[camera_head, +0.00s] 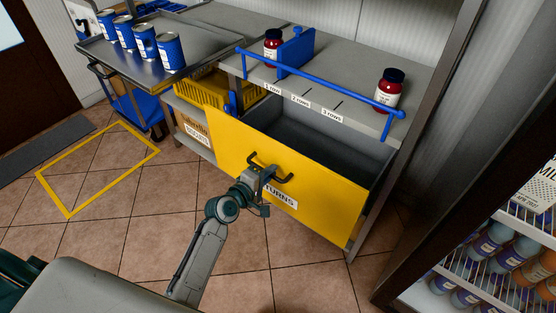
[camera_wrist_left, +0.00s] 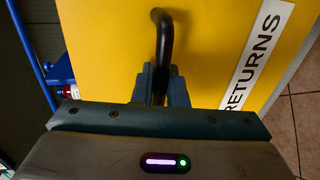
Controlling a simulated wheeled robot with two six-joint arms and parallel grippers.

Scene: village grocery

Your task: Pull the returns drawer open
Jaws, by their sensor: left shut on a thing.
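The yellow returns drawer (camera_head: 320,188) stands pulled out from under the grey counter, and its grey, empty-looking inside (camera_head: 310,140) shows in the head view. A black bar handle (camera_head: 284,171) is on its front, above a white label partly hidden by my gripper. My left gripper (camera_head: 262,172) is shut on the handle. In the left wrist view the fingers (camera_wrist_left: 160,85) close around the dark handle (camera_wrist_left: 163,40), in front of the yellow drawer face (camera_wrist_left: 110,45) with its RETURNS label (camera_wrist_left: 255,55). My right gripper is not in view.
A metal tray cart (camera_head: 120,50) with several blue cans stands left, beside a yellow crate (camera_head: 200,92). A bottle fridge (camera_head: 500,240) is at right. Tiled floor before the drawer is clear.

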